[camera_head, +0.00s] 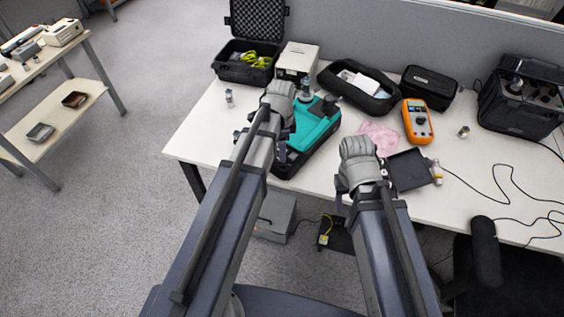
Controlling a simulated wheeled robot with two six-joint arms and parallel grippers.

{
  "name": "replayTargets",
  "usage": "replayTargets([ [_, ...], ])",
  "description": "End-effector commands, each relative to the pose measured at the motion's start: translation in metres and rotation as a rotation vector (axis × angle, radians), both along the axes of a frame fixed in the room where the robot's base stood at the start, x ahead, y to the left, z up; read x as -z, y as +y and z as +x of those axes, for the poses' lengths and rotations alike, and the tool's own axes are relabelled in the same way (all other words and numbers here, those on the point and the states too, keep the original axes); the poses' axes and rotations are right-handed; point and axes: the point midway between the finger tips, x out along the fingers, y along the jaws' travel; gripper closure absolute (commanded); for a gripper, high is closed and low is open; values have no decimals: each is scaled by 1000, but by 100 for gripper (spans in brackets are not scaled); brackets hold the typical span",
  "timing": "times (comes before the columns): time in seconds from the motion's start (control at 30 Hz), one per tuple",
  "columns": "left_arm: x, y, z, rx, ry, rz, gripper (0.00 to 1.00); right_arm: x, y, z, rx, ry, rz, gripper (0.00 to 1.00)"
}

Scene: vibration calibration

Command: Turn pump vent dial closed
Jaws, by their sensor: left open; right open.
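A teal and black device (318,124), which looks like the pump, sits near the front edge of the white table (205,136). My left gripper (281,142) is over the left side of this device, and its arm hides part of it. It is open, and I see nothing held in it. I cannot make out the vent dial or tell whether the gripper touches the device. My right gripper (361,188) is open near the table's front edge, right of the device and beside a dark flat pad (408,170).
Behind the device are an open black case (240,72), a white box (297,60) and a black pouch (345,98). An orange meter (417,121), a pink cloth (380,137) and a black case of instruments (520,100) lie to the right. Thin cables cross the right side.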

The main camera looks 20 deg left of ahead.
Motion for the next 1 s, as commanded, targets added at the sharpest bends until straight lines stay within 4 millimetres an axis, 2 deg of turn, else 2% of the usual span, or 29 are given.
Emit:
replayTargets([
  [0.03,13,0,0,0,0,0,38,13,0,0,0,0,0,50],
  [0.33,50,0,0,0,0,0,38,50,0,0,0,0,0,50],
  [0.5,57,0,0,-1,0,0,38,57,0,0,0,0,0,50],
  [0.77,55,0,0,-1,0,0,38,55,0,0,0,0,0,50],
  [1.0,55,0,0,-1,0,0,65,55,0,0,0,0,0,50],
])
